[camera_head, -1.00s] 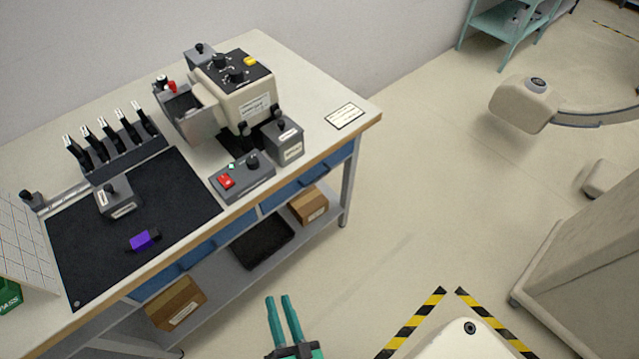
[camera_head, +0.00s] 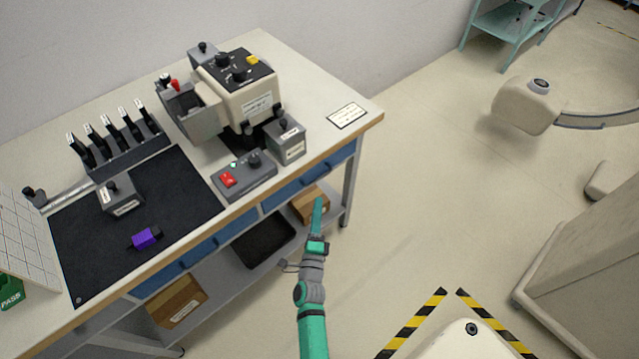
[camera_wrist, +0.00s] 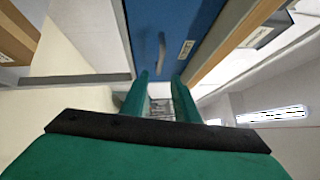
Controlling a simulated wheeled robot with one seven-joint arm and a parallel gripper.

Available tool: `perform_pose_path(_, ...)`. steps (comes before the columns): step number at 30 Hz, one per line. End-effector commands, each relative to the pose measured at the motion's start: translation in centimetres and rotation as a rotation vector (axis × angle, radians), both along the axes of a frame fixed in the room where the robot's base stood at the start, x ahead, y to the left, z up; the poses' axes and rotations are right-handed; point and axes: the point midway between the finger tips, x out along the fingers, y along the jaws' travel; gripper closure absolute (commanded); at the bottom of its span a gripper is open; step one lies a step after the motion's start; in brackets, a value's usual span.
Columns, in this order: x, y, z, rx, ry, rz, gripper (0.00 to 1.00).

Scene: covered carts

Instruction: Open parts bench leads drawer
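The parts bench (camera_head: 364,122) has blue drawer fronts under its wooden front edge. One blue drawer (camera_head: 318,174) is at the right end, and another blue drawer front (camera_head: 195,255) is further left; both look shut. I cannot read which one is for leads. My gripper (camera_head: 318,204) is in front of the right drawer. In the wrist view a blue drawer front (camera_wrist: 190,18) fills the top middle, with a grey handle (camera_wrist: 162,50) and a small label (camera_wrist: 187,49). My gripper (camera_wrist: 160,82) is open, its two teal fingers apart with nothing seen between them, and the handle lies beyond the tips.
A lower shelf holds cardboard boxes (camera_head: 178,303) and a black tray (camera_head: 264,240). The bench top carries a beige machine (camera_head: 250,100), a red-button control box (camera_head: 243,178) and a black mat (camera_head: 90,252).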

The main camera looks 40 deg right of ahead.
Motion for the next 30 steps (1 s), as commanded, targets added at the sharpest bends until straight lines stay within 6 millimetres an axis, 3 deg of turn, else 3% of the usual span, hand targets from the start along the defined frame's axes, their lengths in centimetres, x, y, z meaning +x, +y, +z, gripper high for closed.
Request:
perform_pose_path(15,6.1,-5.3,1.1,-0.003,0.001,0.000,0.72)
perform_pose_path(29,7.0,-6.0,1.2,-0.003,0.003,0.001,0.72)
perform_pose_path(30,7.0,-6.0,1.2,-0.003,0.003,0.001,0.77)
